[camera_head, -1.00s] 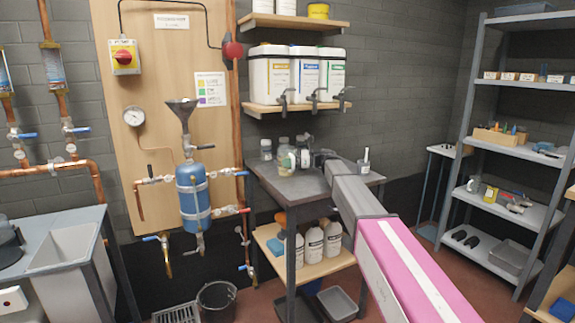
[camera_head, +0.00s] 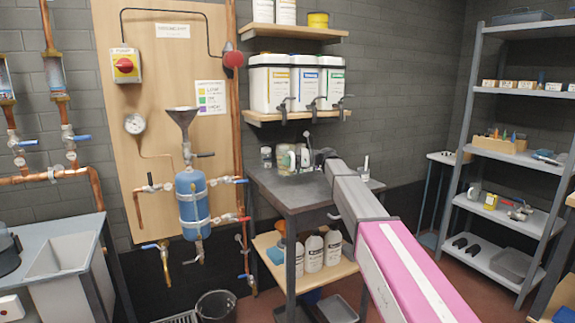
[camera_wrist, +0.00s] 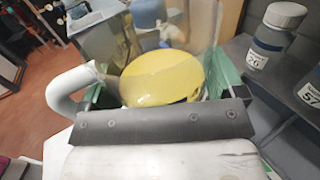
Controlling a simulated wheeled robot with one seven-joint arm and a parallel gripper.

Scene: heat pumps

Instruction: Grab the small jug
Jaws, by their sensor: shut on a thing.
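The small jug (camera_wrist: 172,75) is clear-walled with a pale handle (camera_wrist: 68,92) on its left and a yellow round surface inside, as seen in the wrist view. My gripper (camera_wrist: 162,88) is shut on the jug, with a green-padded finger on each side of it. In the head view the jug (camera_head: 285,156) is small, at the end of my arm above the back of the grey table (camera_head: 300,192). My gripper (camera_head: 303,157) partly covers it there, and a gap under the jug is hard to make out.
A jar (camera_head: 265,157) stands left of the jug on the table. Labelled bottles (camera_wrist: 275,35) show at the right of the wrist view. A shelf with taps (camera_head: 300,116) hangs above the table. A blue tank with a funnel (camera_head: 192,200) is on the left.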

